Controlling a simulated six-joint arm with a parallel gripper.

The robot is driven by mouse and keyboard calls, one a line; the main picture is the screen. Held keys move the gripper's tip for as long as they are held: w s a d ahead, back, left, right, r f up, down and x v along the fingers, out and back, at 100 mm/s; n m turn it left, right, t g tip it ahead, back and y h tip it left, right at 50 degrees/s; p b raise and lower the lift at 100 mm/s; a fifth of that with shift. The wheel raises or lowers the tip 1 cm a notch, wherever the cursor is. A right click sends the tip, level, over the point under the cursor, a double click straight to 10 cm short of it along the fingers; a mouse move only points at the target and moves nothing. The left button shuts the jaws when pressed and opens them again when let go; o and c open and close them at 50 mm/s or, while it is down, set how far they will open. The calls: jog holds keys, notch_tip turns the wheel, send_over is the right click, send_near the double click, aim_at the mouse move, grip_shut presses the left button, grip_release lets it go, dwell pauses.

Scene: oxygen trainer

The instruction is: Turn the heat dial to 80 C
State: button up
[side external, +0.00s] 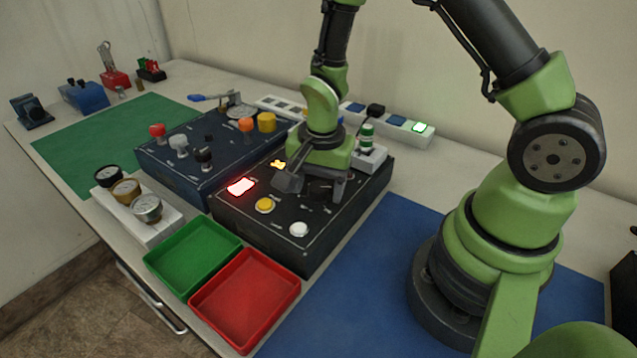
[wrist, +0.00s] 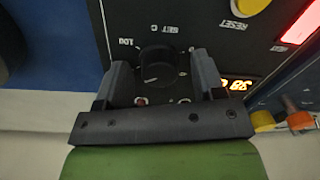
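The heat dial (wrist: 158,62) is a black round knob on the dark control panel, marked "SET C" with "100" beside it in the wrist view. In the side view the dial (side external: 320,189) is dark and partly hidden by my gripper. My gripper (wrist: 163,75) points down at the panel, one finger on each side of the dial. In the wrist view a gap shows between each finger and the knob, so it is open and not gripping. In the side view my gripper (side external: 314,188) is low over the panel. An orange digital display (wrist: 236,85) is lit, its digits unclear.
On the same panel are a lit red switch (side external: 241,187), a yellow reset button (side external: 265,205) and a white button (side external: 299,229). A blue panel with knobs (side external: 170,160) stands to the left. Green (side external: 190,255) and red (side external: 243,300) trays lie in front.

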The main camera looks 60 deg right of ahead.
jog(key=shift+r, duration=0.1)
notch_tip(320, 180, up, 10)
jog(key=shift+s, duration=0.2)
dwell(0.4)
jog(key=shift+d, duration=0.1)
notch_tip(320, 180, up, 8)
jog(key=n+t, duration=0.3)
send_over(322, 188)
jog(key=s, duration=0.3)
jog(key=s+a+r+n+t+y, duration=0.1)
jog(key=s+a+r+n+t, duration=0.1)
jog(key=s+r+n, duration=0.4)
jog(key=s+n+t, duration=0.1)
jog(key=s, duration=0.2)
jog(key=shift+a+r+t+y, duration=0.3)
jog(key=shift+a+y, duration=0.1)
